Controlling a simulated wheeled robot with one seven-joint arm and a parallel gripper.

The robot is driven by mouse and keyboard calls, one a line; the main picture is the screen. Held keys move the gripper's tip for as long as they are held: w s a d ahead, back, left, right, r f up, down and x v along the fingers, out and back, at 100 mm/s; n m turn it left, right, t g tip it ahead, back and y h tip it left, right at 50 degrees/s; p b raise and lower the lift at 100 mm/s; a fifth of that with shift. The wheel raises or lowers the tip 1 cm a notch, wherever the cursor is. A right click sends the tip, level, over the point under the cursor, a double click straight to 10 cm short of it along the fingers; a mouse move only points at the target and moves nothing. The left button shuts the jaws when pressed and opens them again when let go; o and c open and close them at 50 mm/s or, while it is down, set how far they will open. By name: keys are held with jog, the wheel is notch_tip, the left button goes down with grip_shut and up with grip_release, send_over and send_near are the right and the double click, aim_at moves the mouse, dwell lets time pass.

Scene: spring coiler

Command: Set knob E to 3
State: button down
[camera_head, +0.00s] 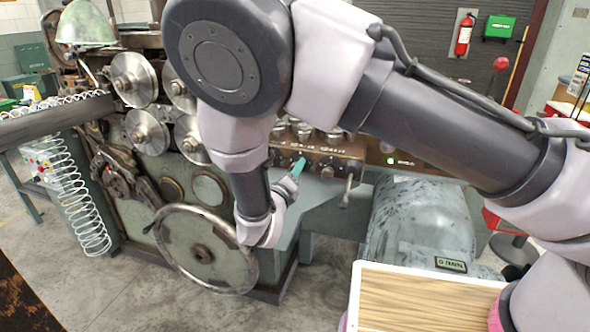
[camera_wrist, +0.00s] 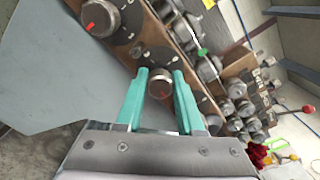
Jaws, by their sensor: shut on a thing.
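My gripper (camera_wrist: 160,74) has two teal fingers, and they are closed on the sides of a small round metal knob (camera_wrist: 160,87) with a brownish face. In the head view my gripper (camera_head: 298,167) shows as a teal tip at the dark brown control panel (camera_head: 352,152); the gripped knob is hidden there. Beside it in the wrist view is a larger knob (camera_wrist: 101,17) with a red mark on its face and a dark dial plate. Letters and dial numbers are too small to read, so I cannot tell which knob is E or its setting.
More knobs stand close along the panel, and a lever (camera_head: 347,190) hangs at its right. The green machine has a large handwheel (camera_head: 165,240) below left and a wire spring (camera_head: 85,215). A grey tank (camera_head: 420,225) and a wooden-topped tray (camera_head: 425,300) stand right.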

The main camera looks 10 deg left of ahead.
jog(key=m, duration=0.9)
jog(key=shift+m, duration=0.4)
jog(key=m, duration=0.4)
jog(key=shift+d+f+m, duration=0.1)
jog(key=shift+m, duration=0.2)
jog(key=m, duration=0.4)
jog(key=shift+s+m, duration=0.1)
jog(key=shift+m, duration=0.2)
jog(key=m, duration=1)
jog(key=shift+m, duration=2.5)
